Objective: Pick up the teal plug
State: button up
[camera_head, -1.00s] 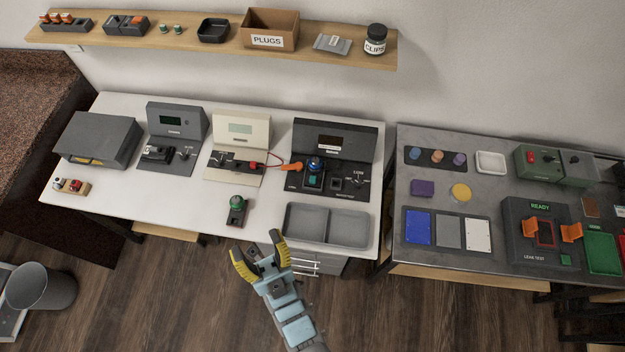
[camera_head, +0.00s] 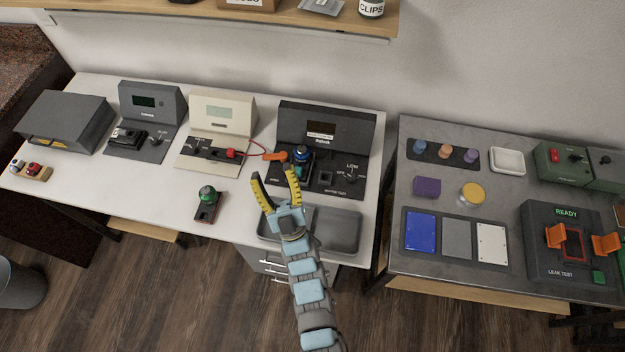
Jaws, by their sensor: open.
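My gripper (camera_head: 273,178) is open and empty, with its yellow fingers spread, in front of the black test station (camera_head: 340,124). A blue-topped part (camera_head: 301,153) stands on that station, just beyond the right fingertip. A teal patch shows just below the blue top, partly covered by my finger; I cannot tell whether it is the teal plug. A green-domed part (camera_head: 207,193) stands on a small dark block, left of my gripper on the white table. Its exact shade is hard to tell from teal.
A grey two-part tray (camera_head: 345,232) lies below and right of my gripper. A red cable with an orange connector (camera_head: 275,156) runs from the cream station (camera_head: 222,112). White table is clear around the green-domed part. A grey bench (camera_head: 455,270) stands right.

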jog(key=w+f+n+g+h+b, duration=0.1)
jog(key=w+f+g+h, duration=0.15)
jog(key=w, duration=1.05)
jog(key=w+f+g+h+b, duration=0.2)
jog(key=w+f+g, duration=0.15)
jog(key=w, duration=1.05)
jog(key=w+d+r+m+g+h, duration=0.2)
jog(key=w+d+m+g+h, duration=0.1)
jog(key=w+d+h, duration=0.4)
jog(key=w+d+r+m+g+h, duration=0.3)
jog(key=w+d+m+g, duration=0.15)
jog(key=d, duration=0.35)
jog(key=m+g+y, duration=0.4)
jog(key=g, duration=0.9)
send_over(297, 173)
notch_tip(297, 173, down, 8)
jog(key=f, duration=1)
jog(key=shift+s+f+b, duration=0.25)
jog(key=shift+b, duration=0.05)
jog(key=shift+w+f+b, duration=0.15)
jog(key=shift+f+b, duration=0.05)
jog(key=shift+f, duration=0.75)
jog(key=shift+w+f+b, duration=0.1)
jog(key=shift+f+b, duration=0.05)
jog(key=shift+f, duration=2.05)
